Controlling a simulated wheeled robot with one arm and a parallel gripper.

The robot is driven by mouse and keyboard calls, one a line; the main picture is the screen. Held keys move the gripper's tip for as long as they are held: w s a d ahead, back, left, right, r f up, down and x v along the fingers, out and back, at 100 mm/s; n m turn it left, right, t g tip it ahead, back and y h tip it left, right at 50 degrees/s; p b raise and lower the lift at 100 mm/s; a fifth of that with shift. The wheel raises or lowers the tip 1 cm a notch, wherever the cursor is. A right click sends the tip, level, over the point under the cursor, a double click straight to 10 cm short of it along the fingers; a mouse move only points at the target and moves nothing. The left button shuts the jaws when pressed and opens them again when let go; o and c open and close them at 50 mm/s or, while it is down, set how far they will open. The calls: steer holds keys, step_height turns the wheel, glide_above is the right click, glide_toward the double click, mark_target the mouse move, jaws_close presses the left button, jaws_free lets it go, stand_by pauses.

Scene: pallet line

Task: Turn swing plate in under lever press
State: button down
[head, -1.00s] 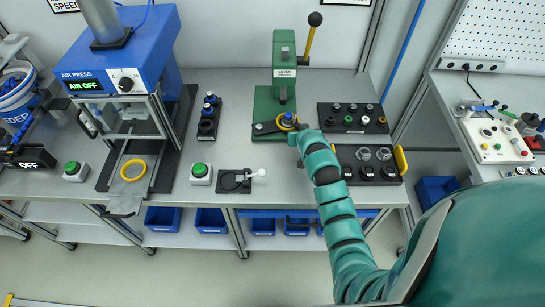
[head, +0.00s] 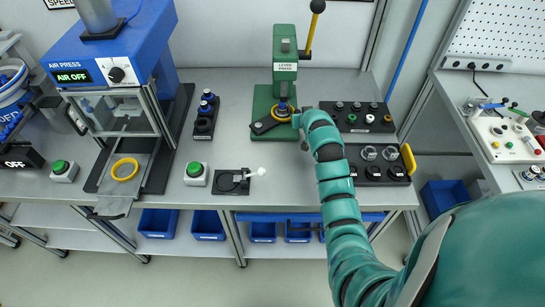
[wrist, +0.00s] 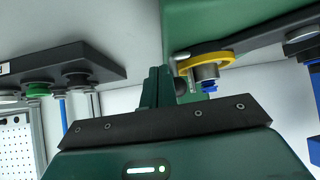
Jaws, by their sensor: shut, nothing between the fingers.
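The green lever press (head: 285,45) stands at the back of the bench, its black-knobbed yellow lever pointing up. Its dark swing plate (head: 262,127) carries a yellow ring (head: 282,115) around a metal part with a blue piece, roughly below the ram. In the head view my arm hides most of the fingers.
Black racks with small parts (head: 358,117) and jars (head: 380,165) stand right of my arm. Left are a black fixture with a white knob (head: 232,181), a green button box (head: 196,174) and the blue air press (head: 110,45). The bench front near the fixture is partly clear.

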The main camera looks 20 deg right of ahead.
steer(key=shift+w+r, duration=0.2)
steer(key=shift+w, duration=0.05)
stand_by(0.5)
steer(key=shift+d, duration=0.1)
